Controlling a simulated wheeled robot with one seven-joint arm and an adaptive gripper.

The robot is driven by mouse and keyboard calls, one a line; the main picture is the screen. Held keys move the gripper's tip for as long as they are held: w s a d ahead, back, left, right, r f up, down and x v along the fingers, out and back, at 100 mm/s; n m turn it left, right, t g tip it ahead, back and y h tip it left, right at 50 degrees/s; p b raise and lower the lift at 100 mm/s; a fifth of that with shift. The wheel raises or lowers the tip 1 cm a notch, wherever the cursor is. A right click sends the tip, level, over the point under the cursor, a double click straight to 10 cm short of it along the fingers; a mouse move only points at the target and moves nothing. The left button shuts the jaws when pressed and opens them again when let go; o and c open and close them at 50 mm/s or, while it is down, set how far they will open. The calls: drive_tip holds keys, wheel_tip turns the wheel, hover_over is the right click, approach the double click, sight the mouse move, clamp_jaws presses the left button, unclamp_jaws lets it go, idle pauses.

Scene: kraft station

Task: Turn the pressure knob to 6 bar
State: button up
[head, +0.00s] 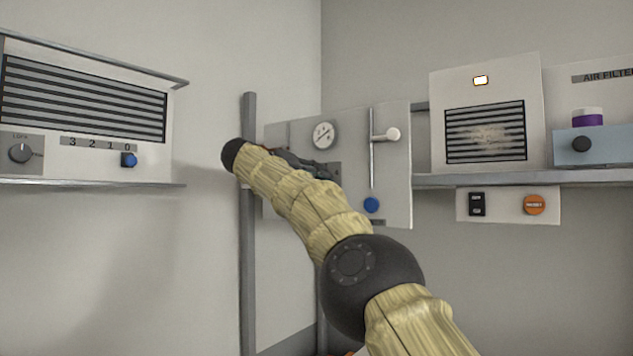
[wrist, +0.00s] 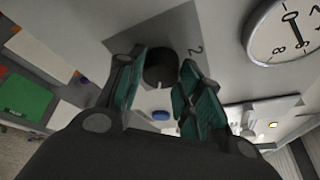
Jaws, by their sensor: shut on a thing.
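The pressure knob (wrist: 158,70) is dark and round, on a grey panel. It sits between the two teal fingers of my gripper (wrist: 164,60), which is shut on it. A printed 2 shows beside the knob; its pointer and the rest of its scale are hidden. The white pressure gauge (wrist: 287,30) is partly cut off at the upper right of the wrist view. The gauge also shows in the head view (head: 323,135), but its reading is too small to tell. In the head view my arm covers the knob and most of my gripper.
The panel (head: 392,150) also carries a white-handled lever (head: 388,134) and a blue button (head: 371,205), right of my gripper. A grey post (head: 248,215) stands close to my arm. A shelf (head: 520,177) with a vented box (head: 487,110) is at the right.

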drive_tip(key=shift+f, duration=0.15)
idle(0.3)
drive_tip(key=o, duration=1)
drive_tip(key=shift+a, duration=0.1)
drive_tip(key=v, duration=0.7)
drive_tip(key=shift+s+a, duration=0.1)
drive_tip(key=shift+s, duration=0.1)
